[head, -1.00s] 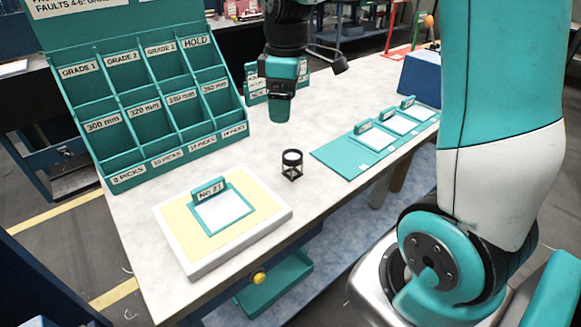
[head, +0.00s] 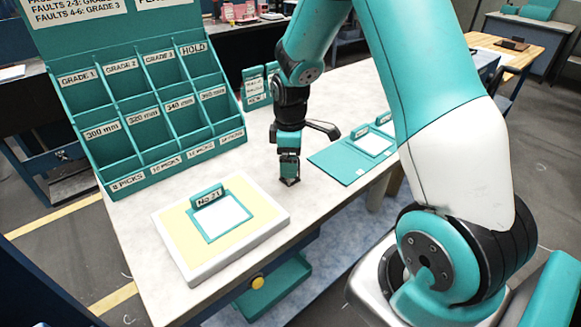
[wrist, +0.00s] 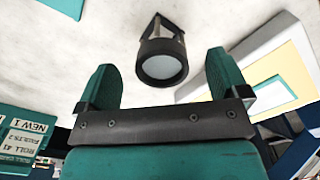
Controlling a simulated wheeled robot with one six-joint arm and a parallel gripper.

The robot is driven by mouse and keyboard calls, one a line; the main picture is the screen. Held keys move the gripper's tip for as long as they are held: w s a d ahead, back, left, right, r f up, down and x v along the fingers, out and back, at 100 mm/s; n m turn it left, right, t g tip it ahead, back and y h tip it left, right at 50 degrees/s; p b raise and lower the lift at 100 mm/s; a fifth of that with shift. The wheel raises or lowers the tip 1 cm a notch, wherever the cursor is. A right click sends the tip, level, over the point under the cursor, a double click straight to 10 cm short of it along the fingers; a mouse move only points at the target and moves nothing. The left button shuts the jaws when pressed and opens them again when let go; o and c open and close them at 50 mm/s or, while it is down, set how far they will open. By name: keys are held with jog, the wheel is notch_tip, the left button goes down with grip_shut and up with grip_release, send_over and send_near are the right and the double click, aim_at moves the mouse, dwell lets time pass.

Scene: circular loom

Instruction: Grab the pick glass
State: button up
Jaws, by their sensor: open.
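The pick glass (wrist: 162,66) is a small black stand with a round lens. In the wrist view it stands on the pale tabletop just ahead of my gripper, roughly centred between the two teal fingers. In the head view my gripper (head: 289,172) points down over the pick glass's spot and hides most of it. A bit of its dark base (head: 291,182) shows below the fingertips. The fingers are spread apart, one on each side of the glass in the wrist view.
A white and yellow board (head: 180,250) with a No 21 card lies front left. A teal sorting rack (head: 150,177) stands behind it. A teal mat (head: 335,167) with cards lies to the right of my gripper. Small teal signs (head: 254,90) stand behind.

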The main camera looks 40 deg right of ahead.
jog(key=shift+a+f+p, duration=0.1)
jog(key=shift+f+p, duration=0.2)
jog(key=shift+f, duration=1.55)
jog(key=c, duration=1)
jog(key=shift+r, duration=0.15)
